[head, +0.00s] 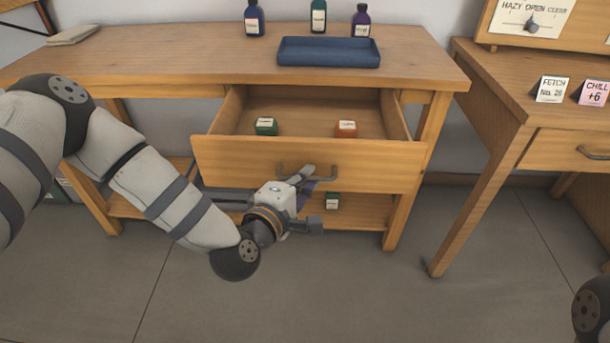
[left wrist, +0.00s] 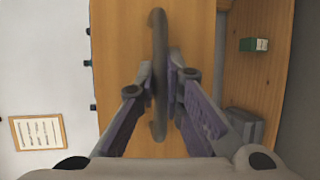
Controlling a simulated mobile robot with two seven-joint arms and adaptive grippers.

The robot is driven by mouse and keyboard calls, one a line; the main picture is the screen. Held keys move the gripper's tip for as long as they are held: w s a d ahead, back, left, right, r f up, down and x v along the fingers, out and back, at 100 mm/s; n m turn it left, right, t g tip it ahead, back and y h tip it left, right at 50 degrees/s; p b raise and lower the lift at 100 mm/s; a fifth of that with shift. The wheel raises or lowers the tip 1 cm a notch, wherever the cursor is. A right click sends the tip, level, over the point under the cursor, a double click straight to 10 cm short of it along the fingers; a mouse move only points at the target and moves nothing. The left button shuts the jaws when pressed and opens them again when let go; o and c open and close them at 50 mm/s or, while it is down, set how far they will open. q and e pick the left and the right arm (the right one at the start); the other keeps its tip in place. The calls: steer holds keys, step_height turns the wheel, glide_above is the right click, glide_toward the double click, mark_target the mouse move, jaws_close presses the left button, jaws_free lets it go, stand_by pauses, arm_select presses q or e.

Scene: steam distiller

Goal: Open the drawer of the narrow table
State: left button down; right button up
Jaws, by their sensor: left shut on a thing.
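The drawer (head: 240,160) of the narrow wooden table (head: 170,50) is pulled well out, and its inside shows. A green box (head: 266,126) and an orange-red box (head: 346,129) lie in it. My left gripper (head: 306,178) is at the drawer front, shut on the dark bar handle (head: 287,167). In the left wrist view the handle (left wrist: 158,60) runs between the two fingers. In the head view the gripper hides part of the handle. My right gripper is out of view.
A blue tray (head: 328,52) and several dark bottles (head: 361,22) stand on the tabletop. A green box (head: 332,201) sits on the lower shelf. A second table (head: 520,90) with cards stands at the right. The floor in front is clear.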

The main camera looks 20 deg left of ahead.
arm_select(q)
steer(key=c, duration=2)
jaws_free()
steer(key=shift+o, duration=0.2)
steer(key=shift+s, duration=0.1)
steer(key=v, duration=1.1)
steer(key=shift+s, duration=0.4)
steer(key=shift+r, duration=0.1)
